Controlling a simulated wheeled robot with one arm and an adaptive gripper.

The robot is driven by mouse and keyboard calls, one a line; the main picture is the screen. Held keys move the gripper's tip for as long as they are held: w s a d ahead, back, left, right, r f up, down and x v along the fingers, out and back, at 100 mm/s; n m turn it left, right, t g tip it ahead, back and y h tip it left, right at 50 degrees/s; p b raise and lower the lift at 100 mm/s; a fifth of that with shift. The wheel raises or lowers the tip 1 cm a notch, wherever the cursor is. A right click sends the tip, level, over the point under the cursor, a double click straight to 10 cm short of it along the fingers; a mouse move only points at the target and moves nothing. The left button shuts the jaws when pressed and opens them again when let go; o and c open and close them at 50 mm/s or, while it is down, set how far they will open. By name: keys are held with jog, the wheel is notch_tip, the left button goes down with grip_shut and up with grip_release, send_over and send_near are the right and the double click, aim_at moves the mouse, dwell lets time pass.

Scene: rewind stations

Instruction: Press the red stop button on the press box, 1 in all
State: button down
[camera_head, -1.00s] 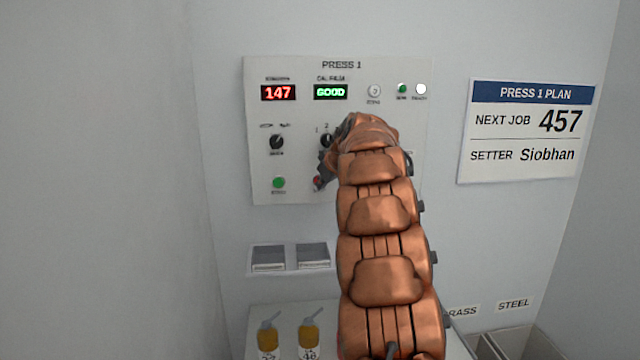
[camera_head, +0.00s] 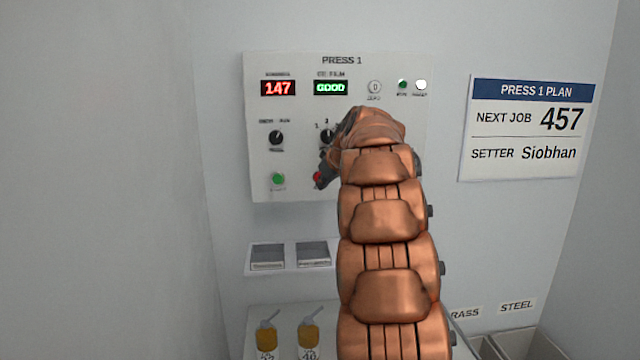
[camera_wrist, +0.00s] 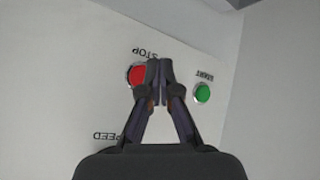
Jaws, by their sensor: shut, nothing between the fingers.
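The press box (camera_head: 262,152) is a pale panel on the back wall, marked PRESS 1. Its red stop button (camera_head: 317,177) shows low on the panel, partly covered by my gripper (camera_head: 320,184). In the wrist view the red stop button (camera_wrist: 136,75) lies just left of my shut fingertips (camera_wrist: 159,63), under the upside-down word STOP. The fingers overlap its right edge; I cannot tell whether they touch it. My gripper is empty. My copper arm hides the panel's lower right.
A green start button (camera_head: 278,178) sits left of the stop button, and right of my fingers in the wrist view (camera_wrist: 202,93). Knobs (camera_head: 276,138) are above. A shelf with two grey blocks (camera_head: 268,254) and yellow bottles (camera_head: 309,335) are below.

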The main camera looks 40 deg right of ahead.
jog(key=shift+s+a+b, duration=0.55)
jog(key=shift+s+b, duration=0.1)
jog(key=shift+s, duration=0.1)
jog(key=shift+s+a+b, duration=0.55)
jog(key=shift+s+b, duration=0.05)
jog(key=shift+s, duration=0.1)
jog(key=s+a+f+g+y, duration=0.1)
jog(key=s+a+f+g, duration=0.2)
jog(key=a, duration=0.7)
jog(key=s+a+f+y, duration=0.1)
jog(key=s+a+f, duration=0.4)
jog(key=a, duration=0.5)
jog(key=s+a+f+g+y, duration=0.2)
jog(key=a+f, duration=0.3)
jog(key=a, duration=0.5)
jog(key=s+a+f+g, duration=0.2)
jog(key=s+a+f, duration=0.2)
jog(key=s, duration=0.5)
jog(key=s+a+f+g, duration=0.1)
jog(key=s+a+f, duration=0.3)
jog(key=s, duration=0.5)
jog(key=s+a+f+g+h, duration=0.1)
jog(key=s+a+f, duration=0.3)
jog(key=s, duration=0.5)
jog(key=shift+a+f+g, duration=0.4)
jog(key=shift+a+g, duration=0.05)
jog(key=shift+g, duration=0.35)
